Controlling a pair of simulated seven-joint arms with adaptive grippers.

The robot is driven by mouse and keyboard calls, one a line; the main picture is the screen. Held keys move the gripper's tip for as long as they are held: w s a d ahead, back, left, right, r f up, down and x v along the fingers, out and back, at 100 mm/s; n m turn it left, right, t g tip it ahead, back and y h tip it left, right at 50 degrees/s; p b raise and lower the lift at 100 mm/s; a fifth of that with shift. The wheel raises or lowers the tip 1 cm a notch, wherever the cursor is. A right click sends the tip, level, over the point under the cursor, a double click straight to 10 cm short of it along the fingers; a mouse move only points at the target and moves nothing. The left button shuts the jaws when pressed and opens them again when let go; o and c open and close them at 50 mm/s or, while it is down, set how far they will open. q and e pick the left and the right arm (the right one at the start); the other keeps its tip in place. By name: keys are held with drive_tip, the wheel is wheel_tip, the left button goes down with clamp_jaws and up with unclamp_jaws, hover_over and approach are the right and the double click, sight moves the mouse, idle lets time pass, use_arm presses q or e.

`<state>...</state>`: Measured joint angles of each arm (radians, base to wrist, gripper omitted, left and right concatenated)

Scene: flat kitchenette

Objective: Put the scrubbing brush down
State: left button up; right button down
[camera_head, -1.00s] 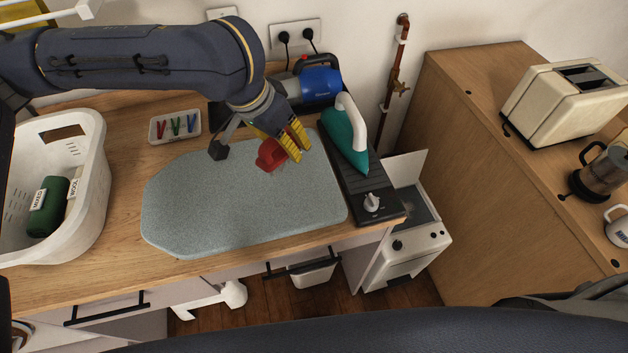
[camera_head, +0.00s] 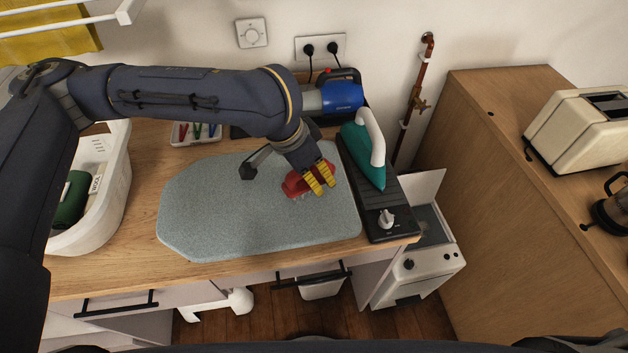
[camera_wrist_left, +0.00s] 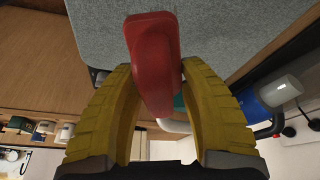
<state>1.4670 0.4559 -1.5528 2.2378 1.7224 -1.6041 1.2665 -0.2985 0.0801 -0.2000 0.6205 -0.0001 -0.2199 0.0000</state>
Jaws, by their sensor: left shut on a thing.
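The red scrubbing brush (camera_head: 296,186) is between the yellow fingers of my left gripper (camera_head: 319,178), at the right part of the grey ironing pad (camera_head: 215,215). In the left wrist view the red brush (camera_wrist_left: 153,55) lies between both yellow fingers (camera_wrist_left: 152,105), with the grey pad (camera_wrist_left: 95,30) behind it. My left gripper is shut on the brush. The brush is at or just above the pad; I cannot tell whether it touches. The bristles show only as a pale edge underneath. My right gripper is not in view.
A teal iron (camera_head: 364,160) stands on a black base (camera_head: 386,205) just right of the pad. A blue canister device (camera_head: 341,97) is behind. A white basket (camera_head: 108,190) is at the left, a small tray of pegs (camera_head: 195,133) at the back. The pad's left half is clear.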

use_arm(q)
drive_tip(key=shift+f, duration=1.45)
drive_tip(key=shift+f, duration=0.1)
drive_tip(key=o, duration=1.1)
drive_tip(key=shift+v, duration=3.9)
